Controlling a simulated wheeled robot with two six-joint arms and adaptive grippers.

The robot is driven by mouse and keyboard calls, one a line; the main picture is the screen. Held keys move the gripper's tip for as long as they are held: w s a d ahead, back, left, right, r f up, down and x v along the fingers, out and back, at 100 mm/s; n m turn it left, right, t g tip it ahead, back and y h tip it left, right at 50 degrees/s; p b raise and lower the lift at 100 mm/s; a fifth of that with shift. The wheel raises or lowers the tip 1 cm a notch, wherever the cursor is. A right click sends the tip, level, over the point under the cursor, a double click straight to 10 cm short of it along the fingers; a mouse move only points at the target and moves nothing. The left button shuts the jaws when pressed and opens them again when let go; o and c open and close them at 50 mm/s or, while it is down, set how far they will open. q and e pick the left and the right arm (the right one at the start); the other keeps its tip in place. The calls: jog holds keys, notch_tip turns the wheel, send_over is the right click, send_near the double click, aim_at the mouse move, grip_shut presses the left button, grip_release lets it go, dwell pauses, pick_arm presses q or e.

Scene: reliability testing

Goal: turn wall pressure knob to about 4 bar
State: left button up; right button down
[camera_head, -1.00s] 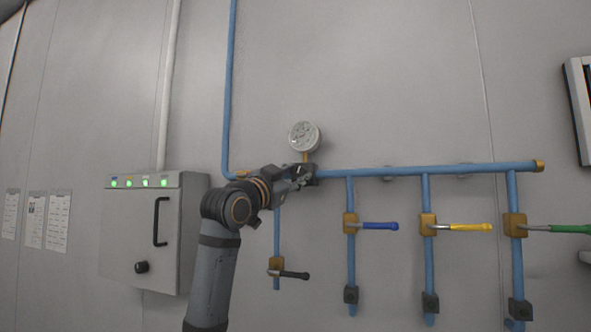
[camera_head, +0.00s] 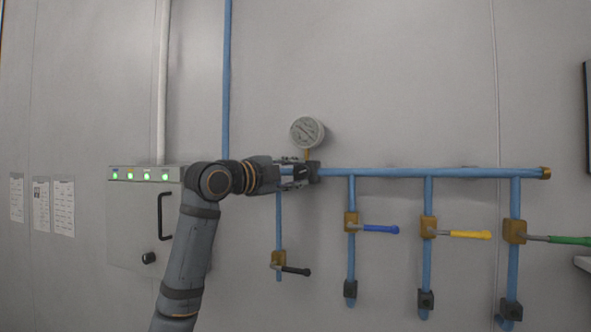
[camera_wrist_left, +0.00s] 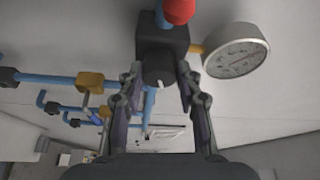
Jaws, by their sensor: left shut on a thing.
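The pressure knob (camera_wrist_left: 158,72) is a dark round knob with a white mark, on the front of a black regulator block (camera_wrist_left: 160,42). The block also shows on the blue pipe in the head view (camera_head: 314,172). My left gripper (camera_head: 304,172) is at the block and hides the knob there. In the left wrist view its fingers (camera_wrist_left: 158,78) lie on both sides of the knob, shut on it. A round white pressure gauge (camera_head: 307,132) stands just above the block. It also shows in the left wrist view (camera_wrist_left: 236,54), but its reading is too small to tell.
Below the blue pipe (camera_head: 430,173) hang valves with black (camera_head: 294,270), blue (camera_head: 380,229), yellow (camera_head: 470,235) and green (camera_head: 568,240) handles. A grey cabinet (camera_head: 130,225) with green lights is at left. A red cap (camera_wrist_left: 178,10) sits beyond the block.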

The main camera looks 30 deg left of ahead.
pick_arm(q)
jog(key=shift+m+g, duration=0.3)
jog(key=shift+m, duration=0.3)
jog(key=o, duration=1.2)
jog(key=shift+c, duration=0.2)
jog(key=shift+d, duration=0.1)
jog(key=shift+s, duration=0.3)
jog(key=s+a, duration=0.1)
jog(key=s, duration=0.5)
jog(key=shift+s, duration=0.35)
